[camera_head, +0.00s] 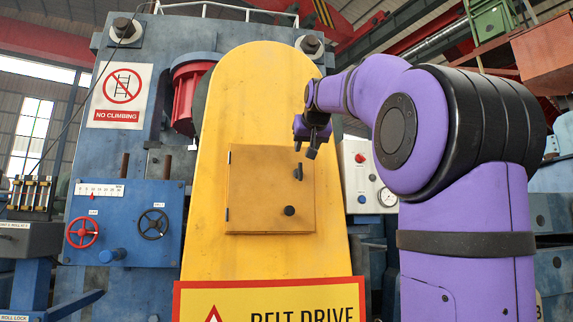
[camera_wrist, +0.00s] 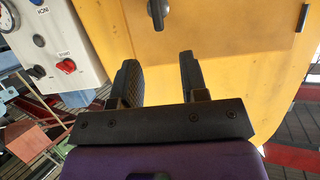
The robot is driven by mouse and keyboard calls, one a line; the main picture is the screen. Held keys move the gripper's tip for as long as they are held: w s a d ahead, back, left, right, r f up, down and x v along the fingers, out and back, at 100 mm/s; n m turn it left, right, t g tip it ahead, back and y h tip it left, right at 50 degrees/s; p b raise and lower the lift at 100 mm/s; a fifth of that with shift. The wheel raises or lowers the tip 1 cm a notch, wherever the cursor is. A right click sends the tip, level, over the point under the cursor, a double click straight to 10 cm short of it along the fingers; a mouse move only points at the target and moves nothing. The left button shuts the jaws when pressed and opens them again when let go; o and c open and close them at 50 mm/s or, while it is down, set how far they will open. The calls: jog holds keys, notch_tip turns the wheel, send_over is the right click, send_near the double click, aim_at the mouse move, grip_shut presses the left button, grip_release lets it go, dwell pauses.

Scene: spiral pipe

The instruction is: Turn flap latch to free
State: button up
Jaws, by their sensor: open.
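A square yellow flap (camera_head: 258,190) is closed flush in the yellow belt drive cover. Its dark latch (camera_head: 298,172) sits near the flap's upper right edge, its handle roughly upright. In the wrist view the latch (camera_wrist: 158,12) shows at the top edge, partly cut off. A dark round knob (camera_head: 289,210) is lower on the flap. My gripper (camera_head: 306,148) is just above the latch in the head view. In the wrist view my gripper (camera_wrist: 156,62) is open and empty, its two fingers short of the latch. The depth gap is hard to judge.
The tall yellow cover (camera_head: 245,110) stands around the flap. A pale control box (camera_head: 368,175) with a red button and gauge is close at the right; it also shows at the left of the wrist view (camera_wrist: 55,40). A belt drive sign (camera_head: 270,300) is below.

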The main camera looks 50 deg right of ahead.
aim_at(301, 163)
jog(key=x, duration=0.9)
jog(key=shift+w+d+f, duration=0.15)
jog(key=shift+w, duration=0.05)
jog(key=shift+c, duration=0.4)
grip_shut()
